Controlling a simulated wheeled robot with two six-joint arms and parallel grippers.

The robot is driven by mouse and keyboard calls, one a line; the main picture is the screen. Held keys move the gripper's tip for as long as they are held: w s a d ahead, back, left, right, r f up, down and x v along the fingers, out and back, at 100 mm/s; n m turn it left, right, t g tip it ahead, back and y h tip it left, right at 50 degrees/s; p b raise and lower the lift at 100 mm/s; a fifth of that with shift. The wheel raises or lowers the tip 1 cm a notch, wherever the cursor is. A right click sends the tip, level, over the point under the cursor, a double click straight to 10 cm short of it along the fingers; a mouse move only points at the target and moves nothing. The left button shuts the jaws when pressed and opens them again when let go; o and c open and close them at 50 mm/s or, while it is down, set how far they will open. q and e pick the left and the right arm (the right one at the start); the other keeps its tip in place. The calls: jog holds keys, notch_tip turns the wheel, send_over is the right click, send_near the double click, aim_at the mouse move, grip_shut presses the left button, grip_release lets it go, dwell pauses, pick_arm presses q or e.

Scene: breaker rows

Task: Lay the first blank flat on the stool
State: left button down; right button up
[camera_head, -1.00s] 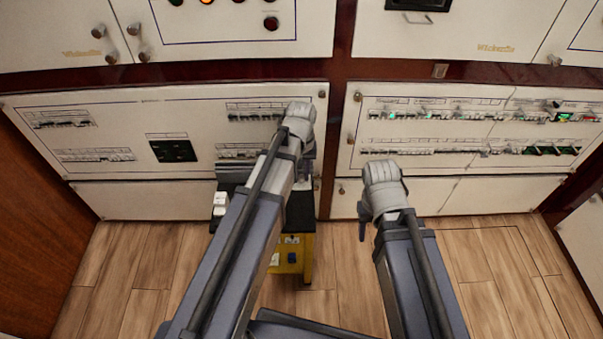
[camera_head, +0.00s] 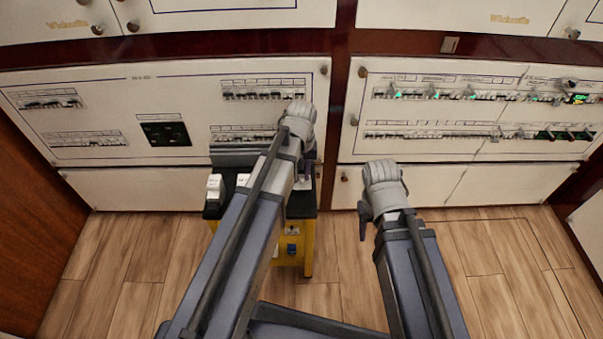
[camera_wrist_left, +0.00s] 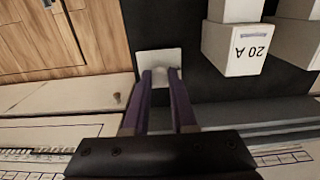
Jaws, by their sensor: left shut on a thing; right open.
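The stool (camera_head: 311,215) has a black top and yellow legs and stands in front of the lower left cabinet. My left arm covers much of it in the head view. My left gripper (camera_head: 305,182) is over the right part of the stool, mostly hidden by its own arm. In the left wrist view its purple fingers (camera_wrist_left: 160,85) are shut on a small pale blank (camera_wrist_left: 160,62). The blank shows against the black top (camera_wrist_left: 187,90), near its edge; I cannot tell whether it touches. My right gripper (camera_head: 364,220) is open, right of the stool, its fingers partly hidden.
White blocks (camera_head: 214,185) stand on the stool's left part; one is marked 20 A in the left wrist view (camera_wrist_left: 235,48). A grey strip (camera_head: 233,157) runs along its back. Breaker panels (camera_head: 90,110) (camera_head: 480,110) stand behind. Wooden floor (camera_head: 490,265) is clear at right.

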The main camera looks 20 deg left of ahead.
pick_arm(q)
jog(key=shift+f+b, duration=0.7)
dwell(0.4)
jog(key=c, duration=0.6)
grip_release()
jog(key=shift+c, duration=0.2)
notch_tip(320, 180, up, 8)
jog(key=p, duration=0.8)
jog(key=shift+f, duration=0.1)
jog(key=s+d+r+m+p, duration=0.3)
jog(key=s+d+r+p, duration=0.2)
jog(key=r+p, duration=0.6)
jog(key=s+d+r+m+y+p, duration=0.1)
jog(key=s+d+r+m+p, duration=0.3)
jog(key=s+r+p, duration=0.5)
notch_tip(320, 180, up, 3)
jog(key=d+p, duration=0.1)
jog(key=p, duration=0.1)
jog(key=shift+s+d+p, duration=0.15)
jog(key=shift+d+p, duration=0.1)
jog(key=shift+p, duration=0.05)
